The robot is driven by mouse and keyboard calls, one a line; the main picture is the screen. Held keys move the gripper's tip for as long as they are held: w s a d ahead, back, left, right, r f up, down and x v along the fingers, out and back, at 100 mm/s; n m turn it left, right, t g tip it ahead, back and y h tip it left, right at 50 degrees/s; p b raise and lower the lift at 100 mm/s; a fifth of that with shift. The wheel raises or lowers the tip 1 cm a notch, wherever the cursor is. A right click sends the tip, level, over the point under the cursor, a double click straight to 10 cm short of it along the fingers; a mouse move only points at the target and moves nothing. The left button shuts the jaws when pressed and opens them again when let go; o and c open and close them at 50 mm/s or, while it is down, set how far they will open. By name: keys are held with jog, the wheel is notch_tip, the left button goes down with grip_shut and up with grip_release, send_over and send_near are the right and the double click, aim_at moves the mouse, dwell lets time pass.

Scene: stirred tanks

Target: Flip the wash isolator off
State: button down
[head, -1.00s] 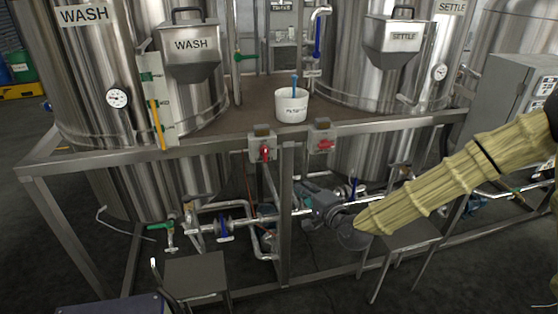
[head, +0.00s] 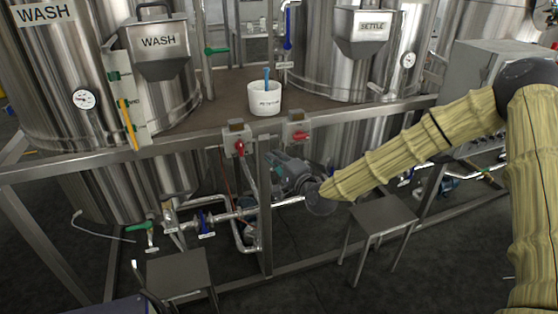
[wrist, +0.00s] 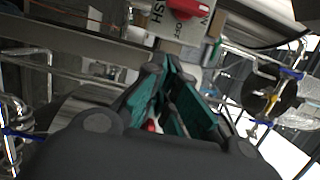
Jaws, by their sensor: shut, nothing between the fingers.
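An isolator box with a red handle (wrist: 185,8) is cut off by the top of the wrist view. Its label ends in "SH", with "OFF" below the handle, which lies sideways. In the head view, two grey boxes hang on the platform's front rail. The right box's red handle (head: 300,135) lies sideways, matching the wrist view. The left box's red handle (head: 240,147) points down. Their labels are too small to read there. My gripper (wrist: 163,72) is shut and empty, below the labelled box and apart from it. In the head view my gripper (head: 275,162) is under the right box.
The platform rail (head: 180,147) runs above my gripper. A white bucket (head: 265,98) stands on the platform behind the boxes. Pipes and valves (head: 205,222) lie below left. Stools (head: 383,216) stand on the floor in front.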

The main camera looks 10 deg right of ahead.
aim_at(248, 148)
jog(key=shift+w+a+p, duration=0.4)
jog(key=shift+w+a, duration=0.25)
jog(key=shift+a, duration=0.35)
jog(key=shift+w+a+p, duration=0.4)
jog(key=shift+w+a, duration=0.25)
jog(key=shift+a, duration=0.4)
jog(key=shift+w+a+p, duration=0.4)
jog(key=shift+w+a, duration=0.25)
jog(key=shift+a, duration=0.35)
jog(key=shift+a+f+b, duration=0.1)
jog(key=shift+f+b, duration=0.05)
jog(key=shift+b, duration=0.25)
